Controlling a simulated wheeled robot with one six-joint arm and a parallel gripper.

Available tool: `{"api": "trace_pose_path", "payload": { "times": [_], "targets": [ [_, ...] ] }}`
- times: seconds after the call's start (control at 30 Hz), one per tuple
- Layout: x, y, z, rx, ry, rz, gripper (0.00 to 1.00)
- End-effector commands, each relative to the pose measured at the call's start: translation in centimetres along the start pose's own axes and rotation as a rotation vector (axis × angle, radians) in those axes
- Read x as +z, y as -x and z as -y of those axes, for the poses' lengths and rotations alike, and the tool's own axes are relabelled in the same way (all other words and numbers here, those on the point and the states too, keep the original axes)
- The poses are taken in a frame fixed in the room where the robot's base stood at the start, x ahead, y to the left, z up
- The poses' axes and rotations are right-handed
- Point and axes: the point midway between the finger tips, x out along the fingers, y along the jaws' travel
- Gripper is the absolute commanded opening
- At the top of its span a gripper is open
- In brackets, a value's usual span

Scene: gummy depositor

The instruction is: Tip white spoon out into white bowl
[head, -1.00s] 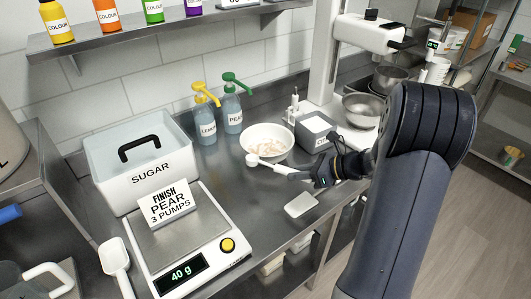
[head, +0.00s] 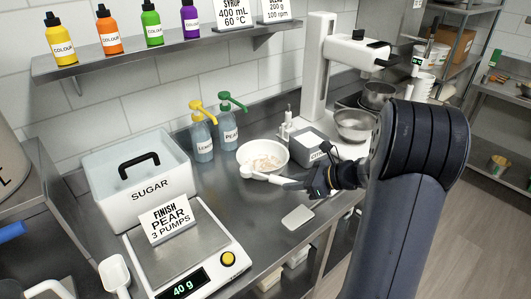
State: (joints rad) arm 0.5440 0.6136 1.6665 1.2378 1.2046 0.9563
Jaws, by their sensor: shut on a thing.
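The white spoon (head: 262,175) is held out to the left by my gripper (head: 308,184), which is shut on its handle. The spoon's head is at the front left rim of the white bowl (head: 281,147), overlapping that rim in the head view. I cannot tell its exact height or what is in the spoon's head. The white bowl stands upright on the steel counter and holds a pale pinkish-white material. My gripper is in front of and to the right of the bowl.
Lemon (head: 201,137) and pear (head: 229,124) pump bottles stand behind left of the bowl. A grey-topped box (head: 313,142) is close on its right, with a stand mixer (head: 330,70) beyond. A scale (head: 194,245) reading 40 g and a sugar bin (head: 118,196) are left. A flat white pad (head: 297,218) lies in front.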

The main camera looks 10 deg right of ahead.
Motion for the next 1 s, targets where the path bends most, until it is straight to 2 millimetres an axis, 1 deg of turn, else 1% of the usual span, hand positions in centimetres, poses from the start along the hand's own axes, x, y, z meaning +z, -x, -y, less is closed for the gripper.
{"api": "trace_pose_path", "payload": {
  "times": [0.03,0.13,0.27,0.8,1.0],
  "targets": [
    [0.9,0.5,0.0,0.0,0.0,0.0,0.0],
    [1.0,0.6,-0.1,0.0,0.0,0.0,0.0],
    [0.6,0.9,-0.8,0.0,-0.003,-0.001,0.0],
    [-1.1,4.0,-6.1,-0.002,-0.002,0.0,0.0],
    [-1.3,4.3,-6.7,0.0,-0.001,0.0,0.0]
  ]
}}
